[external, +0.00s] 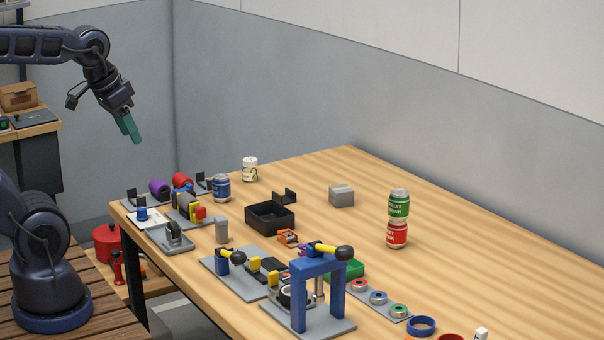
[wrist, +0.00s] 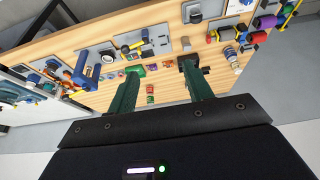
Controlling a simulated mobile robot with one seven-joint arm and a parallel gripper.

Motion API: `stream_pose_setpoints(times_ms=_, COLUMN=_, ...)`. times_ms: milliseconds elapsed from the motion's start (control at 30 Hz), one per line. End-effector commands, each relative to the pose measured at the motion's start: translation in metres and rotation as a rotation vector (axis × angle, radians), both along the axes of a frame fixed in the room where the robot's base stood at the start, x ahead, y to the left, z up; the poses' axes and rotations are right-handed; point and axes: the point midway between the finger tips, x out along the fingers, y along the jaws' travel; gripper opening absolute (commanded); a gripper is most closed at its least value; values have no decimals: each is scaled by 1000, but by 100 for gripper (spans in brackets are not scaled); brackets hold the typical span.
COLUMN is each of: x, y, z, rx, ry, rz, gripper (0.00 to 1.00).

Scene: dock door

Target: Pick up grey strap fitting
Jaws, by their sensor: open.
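A small grey block with a raised part on top (external: 341,195), which looks most like the grey strap fitting, sits on the wooden table behind and right of the black tray. I cannot make it out surely in the wrist view; a finger may hide it. My gripper (external: 133,132) is high off the table's far left end, well apart from the block. In the wrist view its two green fingers (wrist: 160,70) are spread with nothing held between them.
A black open tray (external: 270,228) stands left of the block, and stacked green and red cans (external: 398,219) stand right of it. The table's back right is clear.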

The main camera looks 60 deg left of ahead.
Motion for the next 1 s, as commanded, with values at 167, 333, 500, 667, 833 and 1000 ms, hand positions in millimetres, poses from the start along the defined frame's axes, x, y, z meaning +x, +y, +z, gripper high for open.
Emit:
stream_pose_setpoints(times_ms=167, x=0, y=0, z=0, rx=0, ry=0, rz=0, gripper=51)
stream_pose_setpoints(times_ms=333, x=7, y=1, z=-1, rx=18, ry=11, rz=-30, gripper=51)
stream_pose_setpoints(times_ms=500, x=34, y=5, z=-8, rx=88, ry=50, rz=-158, gripper=51)
stream_pose_setpoints(times_ms=667, x=65, y=11, z=-19, rx=162, ry=97, rz=-324, gripper=51)
stream_pose_setpoints(times_ms=833, x=98, y=18, z=-36, rx=227, ry=146, rz=-503, gripper=51)
stream_pose_setpoints(times_ms=1000, x=130, y=27, z=-56, rx=277, ry=194, rz=-686, gripper=51)
